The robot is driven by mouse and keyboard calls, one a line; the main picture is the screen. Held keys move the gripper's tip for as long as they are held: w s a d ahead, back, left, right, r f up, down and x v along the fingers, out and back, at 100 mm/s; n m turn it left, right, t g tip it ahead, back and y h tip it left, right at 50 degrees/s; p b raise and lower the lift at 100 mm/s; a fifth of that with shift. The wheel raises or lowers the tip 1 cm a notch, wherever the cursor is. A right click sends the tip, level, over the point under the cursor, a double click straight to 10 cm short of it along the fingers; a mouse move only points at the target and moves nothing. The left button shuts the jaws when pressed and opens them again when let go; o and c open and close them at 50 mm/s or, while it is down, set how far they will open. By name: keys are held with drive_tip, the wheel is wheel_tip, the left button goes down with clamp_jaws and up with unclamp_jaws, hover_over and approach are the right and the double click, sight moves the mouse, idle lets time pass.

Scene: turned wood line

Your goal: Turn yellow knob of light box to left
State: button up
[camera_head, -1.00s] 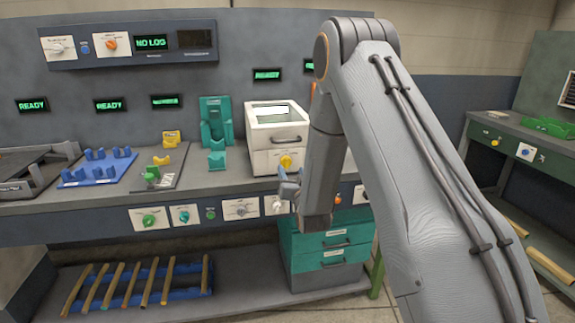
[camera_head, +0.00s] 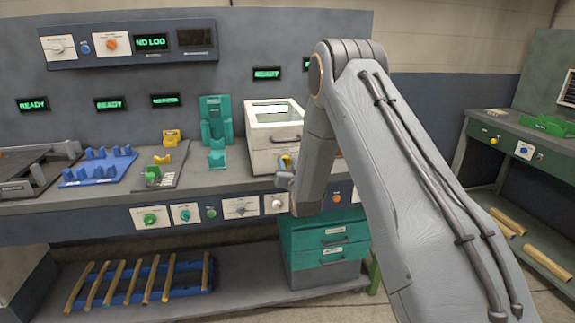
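The light box (camera_head: 274,127) is a white box with a bright window on top and a dark handle on its front, standing on the workbench. Its yellow knob (camera_head: 286,158) is low on the front face and mostly hidden by my gripper. My gripper (camera_head: 284,174) is right at the knob, at the front of the box. Its fingers are small and partly covered by my wrist, so I cannot tell whether they are open or touch the knob.
A green stand (camera_head: 215,125) is left of the box. Below the bench edge is a panel with a white knob (camera_head: 277,202) and an orange knob (camera_head: 336,197), close to my wrist. Green drawers (camera_head: 325,243) stand beneath. A blue rack (camera_head: 98,168) sits farther left.

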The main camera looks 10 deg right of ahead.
drive_tip(key=shift+c, duration=0.6)
drive_tip(key=shift+n+b, duration=0.5)
drive_tip(key=shift+n, duration=0.2)
drive_tip(key=shift+n+b, duration=1)
drive_tip(key=shift+n, duration=0.7)
drive_tip(key=shift+a+n+b, duration=0.15)
drive_tip(key=shift+n+b, duration=0.9)
drive_tip(key=shift+n, duration=1.55)
drive_tip(key=o, duration=1)
drive_tip(key=shift+o, duration=0.2)
